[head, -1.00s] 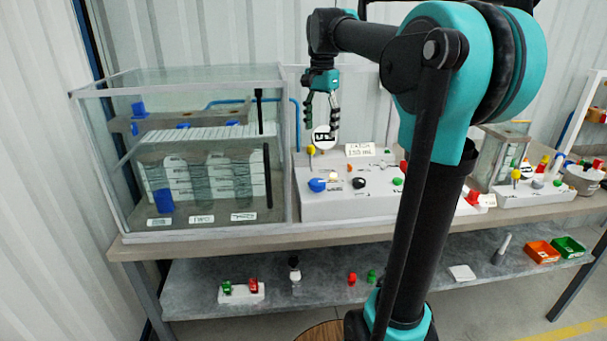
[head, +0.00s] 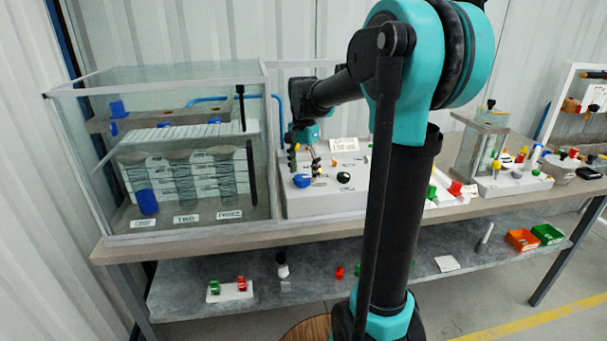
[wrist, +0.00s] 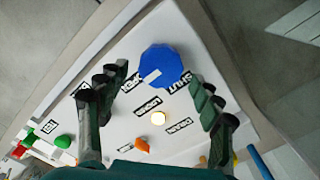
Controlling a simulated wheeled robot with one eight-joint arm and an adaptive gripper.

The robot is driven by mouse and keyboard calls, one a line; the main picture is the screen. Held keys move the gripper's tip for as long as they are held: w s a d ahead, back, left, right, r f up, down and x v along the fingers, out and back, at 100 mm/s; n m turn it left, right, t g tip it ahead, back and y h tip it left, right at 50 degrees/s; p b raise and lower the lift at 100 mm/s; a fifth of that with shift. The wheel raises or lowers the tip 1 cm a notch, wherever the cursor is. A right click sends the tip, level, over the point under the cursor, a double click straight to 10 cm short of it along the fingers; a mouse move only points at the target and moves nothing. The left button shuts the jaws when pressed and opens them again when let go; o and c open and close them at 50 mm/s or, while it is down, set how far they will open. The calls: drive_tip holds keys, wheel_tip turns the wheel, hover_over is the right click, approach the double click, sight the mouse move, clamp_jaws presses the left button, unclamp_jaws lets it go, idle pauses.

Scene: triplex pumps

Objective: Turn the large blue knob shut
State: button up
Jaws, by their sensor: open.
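The large blue knob (head: 302,181) sits on the front left of the white sloped panel (head: 330,204). In the wrist view the blue knob (wrist: 166,65) has a white pointer mark at its lower left side, with OPEN and SHUT labels beside it. My gripper (head: 304,166) is just above the knob, pointing down. In the wrist view my gripper (wrist: 155,98) is open and empty, one finger on each side of the knob's area. The knob lies slightly beyond the fingertips in the picture, and whether they touch it cannot be told.
A glass tank (head: 180,160) stands directly left of the panel. A black knob (head: 343,177) is right of the blue one. In the wrist view an orange knob (wrist: 142,145), a yellow-white button (wrist: 158,118) and a green knob (wrist: 62,141) are nearby.

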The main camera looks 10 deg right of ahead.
drive_tip(key=shift+f, duration=0.6)
drive_tip(key=c, duration=1.2)
drive_tip(key=shift+o, duration=0.2)
